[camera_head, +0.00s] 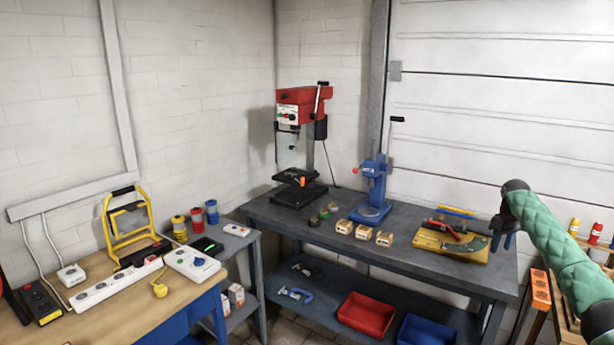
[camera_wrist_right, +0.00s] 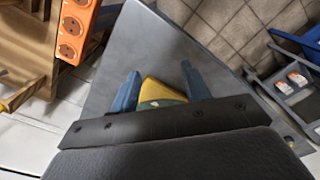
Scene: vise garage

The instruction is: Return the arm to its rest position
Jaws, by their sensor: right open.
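My right arm comes in from the right in the head view, and its dark right gripper (camera_head: 502,232) is over the right end of the grey workbench (camera_head: 330,228), beside the yellow board (camera_head: 432,243) with a red-handled clamp. In the right wrist view the two blue fingers of the right gripper (camera_wrist_right: 159,82) are spread apart. A yellow piece with a greenish part (camera_wrist_right: 158,92) shows between them, partly hidden by the gripper body. I cannot tell how far below the fingers it is. My left gripper is in neither view.
An orange socket strip (camera_head: 541,289) stands by the shelf at the right. A blue press (camera_head: 374,188) and a red drill press (camera_head: 302,108) stand on the workbench. Red (camera_head: 366,314) and blue bins sit on its lower shelf.

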